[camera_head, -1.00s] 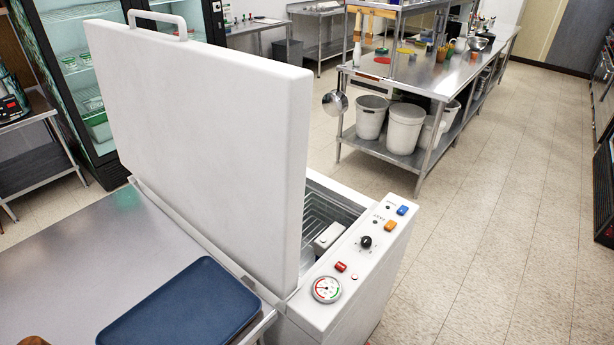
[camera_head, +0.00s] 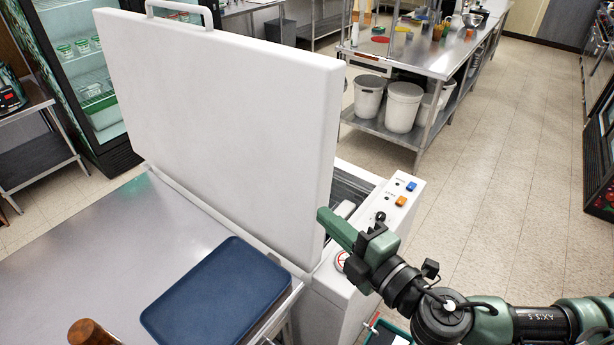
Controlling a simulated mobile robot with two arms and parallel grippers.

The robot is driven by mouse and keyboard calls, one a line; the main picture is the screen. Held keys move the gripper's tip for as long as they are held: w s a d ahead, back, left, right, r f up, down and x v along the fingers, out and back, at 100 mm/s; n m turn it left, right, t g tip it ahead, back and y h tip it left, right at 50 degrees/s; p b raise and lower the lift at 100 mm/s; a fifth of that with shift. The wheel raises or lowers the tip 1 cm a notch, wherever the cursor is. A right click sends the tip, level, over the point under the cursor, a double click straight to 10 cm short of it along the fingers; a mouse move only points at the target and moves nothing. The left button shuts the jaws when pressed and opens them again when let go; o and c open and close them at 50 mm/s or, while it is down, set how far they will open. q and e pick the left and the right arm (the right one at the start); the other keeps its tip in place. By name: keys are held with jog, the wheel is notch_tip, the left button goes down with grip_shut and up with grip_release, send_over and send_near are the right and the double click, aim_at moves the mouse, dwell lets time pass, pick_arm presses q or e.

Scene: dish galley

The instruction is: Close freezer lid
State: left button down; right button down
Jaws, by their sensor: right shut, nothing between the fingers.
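The white freezer lid (camera_head: 225,115) stands open, nearly upright, with its handle (camera_head: 180,8) along the top edge. The freezer body (camera_head: 335,295) is below it, with part of its opening (camera_head: 350,190) showing behind the lid. My right gripper (camera_head: 330,222) comes in from the right with green fingers shut and empty. The arm covers part of the panel. My left gripper is not in view.
A steel table (camera_head: 165,225) with a blue tray (camera_head: 215,295) adjoins the freezer on the left. A brown wooden object (camera_head: 90,333) is at the bottom edge. A steel worktable (camera_head: 445,70) with white bins stands behind. Floor on the right is clear.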

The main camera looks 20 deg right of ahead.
aim_at(303, 182)
jog(key=shift+n+y, duration=0.3)
jog(key=shift+n, duration=0.1)
jog(key=p+x, duration=0.2)
jog(key=x, duration=0.1)
jog(key=d+p+x, duration=0.1)
jog(key=p+x, duration=0.1)
jog(key=x, duration=0.2)
jog(key=d+p+x, duration=0.1)
jog(key=p+x, duration=0.2)
jog(key=shift+w+a+r, duration=0.1)
jog(key=shift+w+r, duration=0.25)
jog(key=shift+w, duration=0.25)
jog(key=shift+w+d+f, duration=0.15)
jog(key=shift+w+d, duration=0.1)
jog(key=shift+d, duration=0.35)
jog(key=shift+a, duration=0.1)
